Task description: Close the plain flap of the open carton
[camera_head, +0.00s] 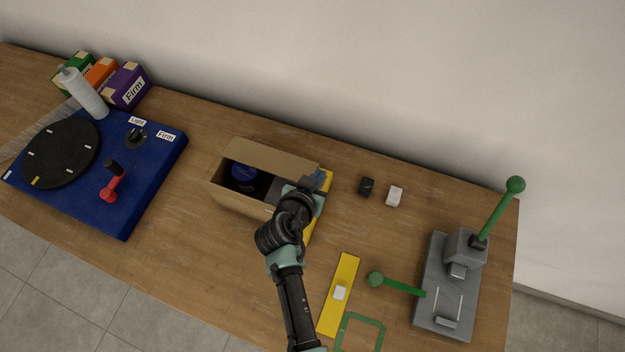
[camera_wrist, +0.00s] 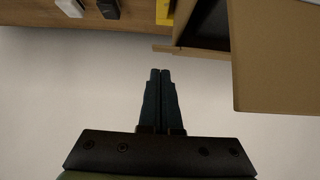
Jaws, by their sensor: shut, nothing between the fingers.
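The open carton (camera_head: 232,199) is a brown box near the middle of the bench, with a dark blue round item (camera_head: 243,174) inside. A plain brown panel, seemingly the flap (camera_head: 272,158), stands raised along its far side. In the wrist view a large tan panel (camera_wrist: 277,60) fills the upper right, beside the carton's dark opening (camera_wrist: 210,22). My gripper (camera_head: 309,184) is at the carton's right end, and my arm hides part of that end. In the wrist view my gripper (camera_wrist: 160,72) has its fingers together and empty, left of the tan panel and apart from it.
A yellow piece (camera_head: 325,181) lies at the carton's right end. A black block (camera_head: 367,186) and a white block (camera_head: 394,196) lie to the right. A grey lever press (camera_head: 447,290) with green handles stands farther right. A blue turntable base (camera_head: 150,180) is at left.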

